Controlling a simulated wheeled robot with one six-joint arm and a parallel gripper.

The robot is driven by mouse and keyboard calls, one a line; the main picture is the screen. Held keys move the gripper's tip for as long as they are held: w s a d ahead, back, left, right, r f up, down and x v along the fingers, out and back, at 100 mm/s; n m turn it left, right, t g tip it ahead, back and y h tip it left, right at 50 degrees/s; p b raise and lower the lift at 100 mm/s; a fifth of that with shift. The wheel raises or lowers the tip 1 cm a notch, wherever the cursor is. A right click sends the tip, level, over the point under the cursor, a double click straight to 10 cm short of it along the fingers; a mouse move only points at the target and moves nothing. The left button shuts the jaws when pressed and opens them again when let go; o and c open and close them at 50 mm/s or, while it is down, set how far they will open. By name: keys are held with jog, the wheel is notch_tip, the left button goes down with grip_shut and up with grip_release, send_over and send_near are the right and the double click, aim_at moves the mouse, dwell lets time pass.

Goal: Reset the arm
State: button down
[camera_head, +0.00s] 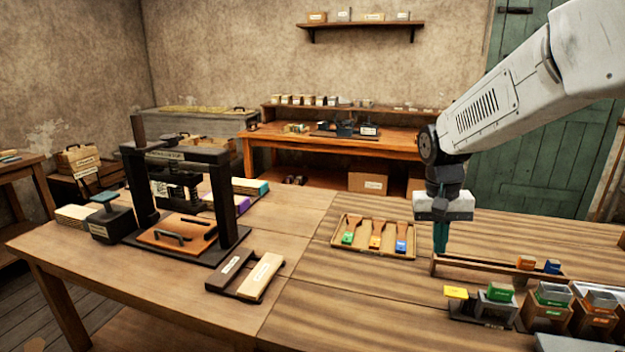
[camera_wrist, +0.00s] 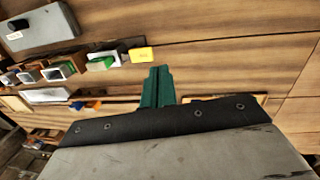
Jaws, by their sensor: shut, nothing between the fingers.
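My gripper (camera_head: 440,238) points straight down over the right part of the table in the head view. Its green fingers are together and hold nothing. In the wrist view the shut fingers (camera_wrist: 156,87) stand out above the dark gripper body. In the head view the fingertips are close to the left end of a long narrow wooden tray (camera_head: 480,266); I cannot tell whether they touch it. My white arm comes in from the upper right.
A shallow tray (camera_head: 338,236) with colour-tipped tools lies left of my gripper. A yellow-topped block (camera_head: 455,293) and several small coloured boxes stand at the front right. The table's front middle is clear.

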jog(key=s+a+r+n+t, duration=0.1)
jog(key=s+a+r+n, duration=0.1)
jog(key=s, duration=1.1)
jog(key=s+a+r+n+t+y, duration=0.1)
jog(key=s+a+r, duration=0.1)
jog(key=s, duration=1.2)
jog(key=shift+a+r+n, duration=0.4)
jog(key=shift+a, duration=0.2)
jog(key=shift+d, duration=0.1)
jog(key=w+d+m, duration=0.2)
jog(key=w+d, duration=0.3)
jog(key=w, duration=0.8)
jog(key=w+d+f+m+g, duration=0.1)
jog(key=w+d, duration=0.4)
jog(key=w, duration=0.8)
jog(key=shift+w+d+f+m, duration=0.15)
jog(key=shift+w+f+m, duration=0.15)
jog(key=shift+m, duration=0.5)
jog(key=shift+s+f, duration=0.1)
